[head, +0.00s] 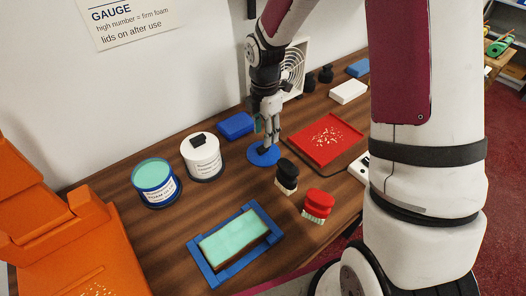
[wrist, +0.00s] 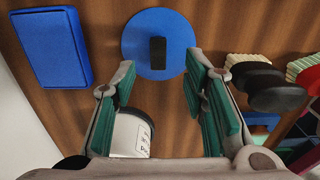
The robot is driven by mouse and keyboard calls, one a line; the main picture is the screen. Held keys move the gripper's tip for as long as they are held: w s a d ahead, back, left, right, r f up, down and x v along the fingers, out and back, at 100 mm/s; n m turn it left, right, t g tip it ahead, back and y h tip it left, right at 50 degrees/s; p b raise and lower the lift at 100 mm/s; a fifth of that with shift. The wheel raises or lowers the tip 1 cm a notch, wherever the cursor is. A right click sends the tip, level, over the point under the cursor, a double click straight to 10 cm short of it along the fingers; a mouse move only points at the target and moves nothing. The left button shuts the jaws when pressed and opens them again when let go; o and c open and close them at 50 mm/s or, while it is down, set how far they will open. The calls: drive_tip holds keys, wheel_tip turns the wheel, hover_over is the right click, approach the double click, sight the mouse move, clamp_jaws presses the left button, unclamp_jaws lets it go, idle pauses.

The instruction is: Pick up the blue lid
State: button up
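The blue lid (head: 257,160) is a flat round disc lying on the wooden counter, partly hidden by my gripper in the head view. In the wrist view the blue lid (wrist: 137,42) shows whole, with a black upright grip at its middle. My gripper (wrist: 159,72) is open and empty, its green-padded fingers apart on either side of the line to the black grip. In the head view my gripper (head: 270,139) points down over the lid. I cannot tell how far its tips are above the lid.
An open can with pale green contents (head: 153,175) and a closed white can (head: 203,160) stand left of the lid. A blue block (head: 236,125) lies behind it. A black brush (head: 286,175), red brush (head: 318,203) and red tray (head: 328,140) are to the right. A blue frame (head: 214,279) is in front.

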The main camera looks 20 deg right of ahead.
sight(264, 150)
drive_tip(key=shift+a+f, duration=0.1)
drive_tip(key=shift+f, duration=2.9)
clamp_jaws()
